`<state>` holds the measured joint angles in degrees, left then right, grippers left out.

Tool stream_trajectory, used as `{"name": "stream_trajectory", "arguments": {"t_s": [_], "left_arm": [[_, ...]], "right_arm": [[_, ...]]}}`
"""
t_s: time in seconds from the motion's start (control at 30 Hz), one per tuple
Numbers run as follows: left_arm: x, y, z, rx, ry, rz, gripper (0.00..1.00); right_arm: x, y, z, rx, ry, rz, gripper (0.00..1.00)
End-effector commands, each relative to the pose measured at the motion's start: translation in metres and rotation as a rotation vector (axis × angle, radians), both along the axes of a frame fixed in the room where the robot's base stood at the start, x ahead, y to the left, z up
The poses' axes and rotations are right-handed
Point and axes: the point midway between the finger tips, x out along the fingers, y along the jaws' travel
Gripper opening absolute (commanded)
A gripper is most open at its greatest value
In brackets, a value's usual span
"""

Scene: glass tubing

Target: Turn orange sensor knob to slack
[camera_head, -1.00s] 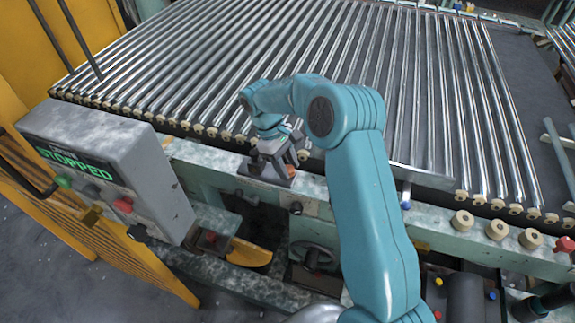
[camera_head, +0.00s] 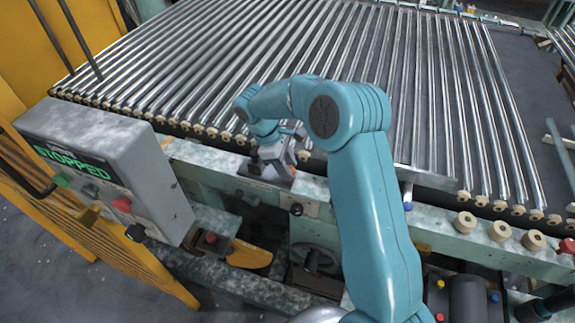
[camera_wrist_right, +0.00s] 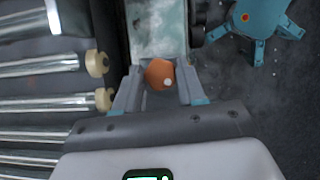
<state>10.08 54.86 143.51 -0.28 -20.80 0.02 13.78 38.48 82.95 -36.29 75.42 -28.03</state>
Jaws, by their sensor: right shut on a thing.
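The orange sensor knob (camera_wrist_right: 158,74) is a round orange cap with a white mark near its lower right edge. In the right wrist view it sits between the two fingers of my right gripper (camera_wrist_right: 160,82), which is shut on it. In the head view my right gripper (camera_head: 276,166) points down at the machine's front rail, and a little orange of the knob (camera_head: 290,170) shows beside it. The slack marking cannot be read. My left gripper is not in view.
A grey control box (camera_head: 110,165) reading STOPPED, with green and red buttons, stands at the left. Rows of glass tubes on rollers (camera_head: 300,70) lie behind the rail. A black knob (camera_head: 296,209) sits just below my right gripper. A yellow frame (camera_head: 60,40) bounds the left.

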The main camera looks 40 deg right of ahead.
Motion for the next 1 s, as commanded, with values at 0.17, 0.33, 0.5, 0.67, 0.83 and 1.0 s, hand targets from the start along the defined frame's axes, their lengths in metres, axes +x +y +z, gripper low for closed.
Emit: {"name": "stream_trajectory", "arguments": {"t_s": [0.17,0.33,0.5,0.67,0.83,1.0], "left_arm": [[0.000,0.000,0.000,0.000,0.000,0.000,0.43],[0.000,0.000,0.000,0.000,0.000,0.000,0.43],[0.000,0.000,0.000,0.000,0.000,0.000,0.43],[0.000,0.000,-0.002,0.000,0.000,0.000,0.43],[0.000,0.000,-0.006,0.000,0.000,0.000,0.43],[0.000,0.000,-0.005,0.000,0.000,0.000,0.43]], "right_arm": [[0.002,0.001,-0.001,0.003,-0.006,0.000,0.46],[0.001,0.001,0.000,0.002,-0.003,0.000,0.64],[0.001,0.001,0.000,0.002,-0.002,-0.001,0.64],[0.006,0.003,0.012,0.000,-0.005,-0.001,0.64],[0.019,0.012,0.048,0.000,-0.008,0.000,0.64],[0.035,0.022,0.092,0.002,-0.007,0.000,0.64]]}}
